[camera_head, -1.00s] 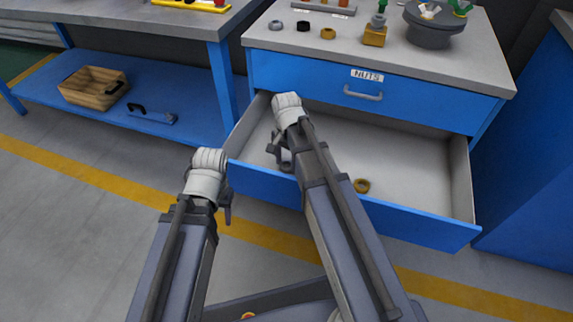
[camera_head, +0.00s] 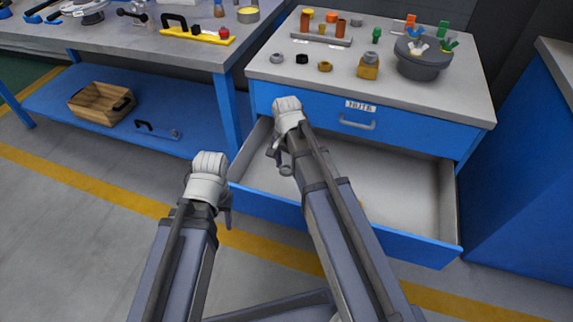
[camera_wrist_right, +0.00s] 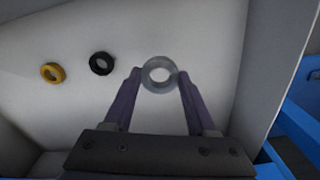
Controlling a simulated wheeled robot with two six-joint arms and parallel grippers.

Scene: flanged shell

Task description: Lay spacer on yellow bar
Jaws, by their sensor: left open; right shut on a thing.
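The grey ring (camera_wrist_right: 159,74), seemingly the spacer, sits between the fingertips of my right gripper (camera_wrist_right: 158,76) in the right wrist view. The fingers are shut on its sides. In the head view, my right gripper (camera_head: 281,160) is over the left part of the open drawer (camera_head: 395,190); the ring is hard to make out there. The yellow bar (camera_head: 190,33) lies on the left workbench, with a black handle and a red piece on it. My left gripper (camera_head: 227,206) is open and empty, left of the drawer and in front of the left workbench.
In the right wrist view, a black ring (camera_wrist_right: 101,63) and a yellow ring (camera_wrist_right: 52,73) lie on the drawer floor. The cabinet top (camera_head: 300,82) holds rings, a brass block and a round grey holder. A wooden crate (camera_head: 100,103) stands on the left bench's lower shelf.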

